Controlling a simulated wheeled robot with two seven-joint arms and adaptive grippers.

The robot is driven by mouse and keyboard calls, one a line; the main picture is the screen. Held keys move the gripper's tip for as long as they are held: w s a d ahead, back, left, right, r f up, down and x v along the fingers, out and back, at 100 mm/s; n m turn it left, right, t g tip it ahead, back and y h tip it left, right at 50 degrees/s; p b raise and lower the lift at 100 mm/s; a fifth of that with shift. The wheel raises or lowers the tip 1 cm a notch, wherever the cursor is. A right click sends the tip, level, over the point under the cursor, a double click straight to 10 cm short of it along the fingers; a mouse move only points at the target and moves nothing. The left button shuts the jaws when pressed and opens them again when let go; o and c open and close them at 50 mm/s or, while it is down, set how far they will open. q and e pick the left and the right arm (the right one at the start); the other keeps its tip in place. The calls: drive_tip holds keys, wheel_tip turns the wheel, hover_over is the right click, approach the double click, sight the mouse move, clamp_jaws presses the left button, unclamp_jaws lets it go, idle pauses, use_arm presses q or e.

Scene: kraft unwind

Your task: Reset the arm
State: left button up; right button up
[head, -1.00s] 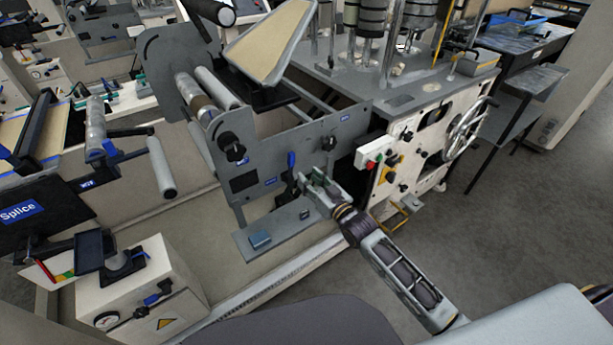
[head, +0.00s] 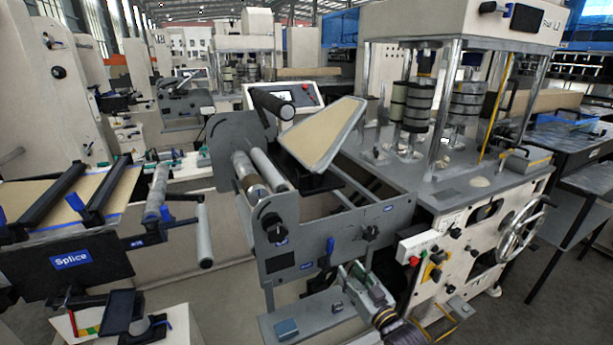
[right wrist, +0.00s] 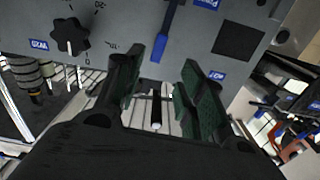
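My right gripper (head: 358,278) is at the lower middle of the head view, in front of the grey panel of the unwind machine. In the right wrist view its two green-padded fingers (right wrist: 162,65) are apart, with nothing held between them. A blue lever (head: 330,250) on the panel is just beyond the gripper; it also shows in the right wrist view (right wrist: 166,32), above the gap between the fingers. A black knob (head: 371,232) is on the panel near the lever. My left gripper is not in view.
The grey panel (head: 312,232) and a lower shelf (head: 312,312) with a blue block (head: 286,328) are close to the right gripper. The press machine with a handwheel (head: 523,228) stands to the right. A splice table (head: 70,262) is at the left.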

drive_tip(key=s+d+f+g+h, duration=0.25)
drive_tip(key=s+d+f, duration=0.2)
drive_tip(key=f, duration=0.95)
drive_tip(key=s+d+f+g+h, duration=0.1)
drive_tip(key=s+d+f+g, duration=0.4)
drive_tip(key=f, duration=0.9)
drive_tip(key=s+d+f+g+h, duration=0.1)
drive_tip(key=s+d+f+h, duration=0.15)
drive_tip(key=d+f, duration=0.75)
drive_tip(key=s+d+f+g+h, duration=0.1)
drive_tip(key=s+f+g, duration=0.4)
drive_tip(key=s+f, duration=1.5)
use_arm(q)
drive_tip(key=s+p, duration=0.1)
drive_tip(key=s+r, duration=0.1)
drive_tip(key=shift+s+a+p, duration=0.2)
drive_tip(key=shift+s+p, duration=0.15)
drive_tip(key=shift+p, duration=0.05)
use_arm(e)
drive_tip(key=s+a+f+g, duration=0.1)
drive_tip(key=s+a, duration=0.1)
drive_tip(key=s, duration=0.6)
drive_tip(key=s+a+f+g, duration=0.1)
drive_tip(key=s+a, duration=0.2)
drive_tip(key=s, duration=0.6)
drive_tip(key=shift+m, duration=0.3)
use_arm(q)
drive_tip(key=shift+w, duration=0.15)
